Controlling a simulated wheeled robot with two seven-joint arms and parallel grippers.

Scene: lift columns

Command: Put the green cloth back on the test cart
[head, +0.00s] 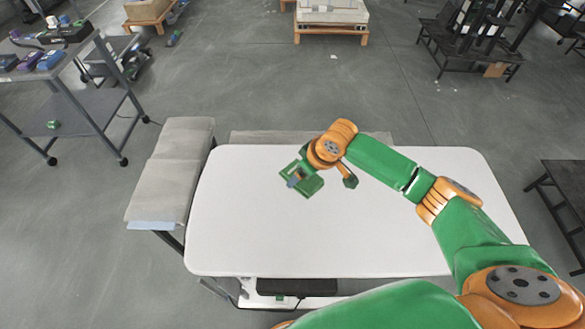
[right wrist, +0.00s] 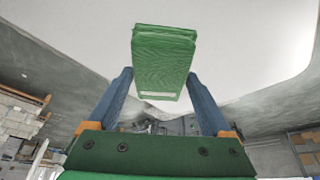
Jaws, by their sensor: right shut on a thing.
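My right gripper (head: 296,180) hangs over the white table, left of its middle. In the right wrist view its two blue fingers stand on either side of the green cloth (right wrist: 163,62), a folded, flat green block. The gripper is shut on the cloth. In the head view, the cloth is hard to separate from the green gripper parts. A grey two-shelf cart (head: 92,90) on wheels stands at the upper left, well away from the gripper; I cannot tell for sure that it is the test cart. My left gripper is not in view.
The white table (head: 400,235) has a bare top. A grey padded bench (head: 172,175) adjoins its left side. The cart's top holds several small devices (head: 45,55); a small green item (head: 53,124) lies on its lower shelf. Open floor lies behind the table; a dark rack (head: 475,45) stands far right.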

